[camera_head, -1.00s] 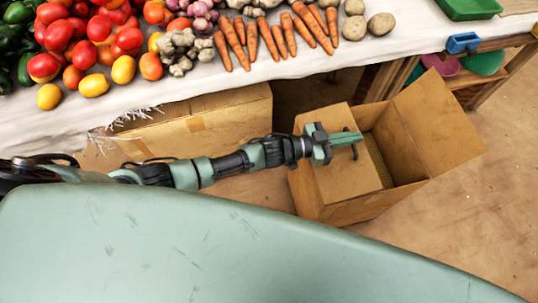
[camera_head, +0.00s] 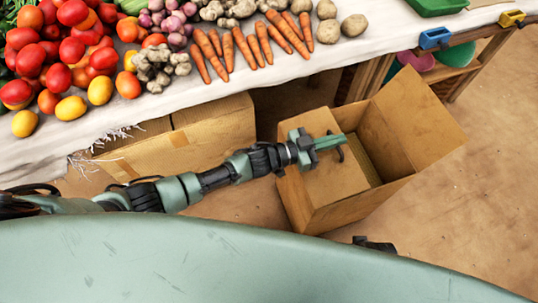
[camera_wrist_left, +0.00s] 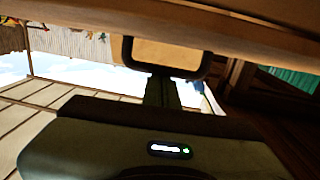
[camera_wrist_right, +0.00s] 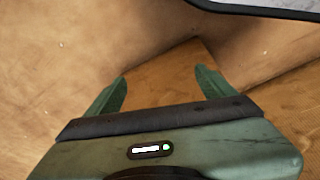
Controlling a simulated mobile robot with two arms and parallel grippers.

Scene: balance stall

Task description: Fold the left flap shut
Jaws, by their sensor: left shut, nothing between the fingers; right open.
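An open cardboard box (camera_head: 360,207) stands on the floor right of centre in the head view. Its left flap (camera_head: 325,185) lies over the left part of the opening, looking nearly level. Its right flap (camera_head: 420,120) stands up and leans outward. My left gripper (camera_head: 331,142) is shut and empty over the left flap; I cannot tell if it touches. In the left wrist view its shut fingers (camera_wrist_left: 162,92) are below a brown panel that looks like cardboard. My right gripper (camera_wrist_right: 162,90) is open and empty, with a cardboard-coloured surface beyond its fingers.
A produce table with a white cloth (camera_head: 215,85) runs along the top. A closed cardboard box (camera_head: 195,145) stands under it, behind my left arm. A wooden shelf with bowls (camera_head: 455,55) is at the upper right. The floor right of the open box is clear.

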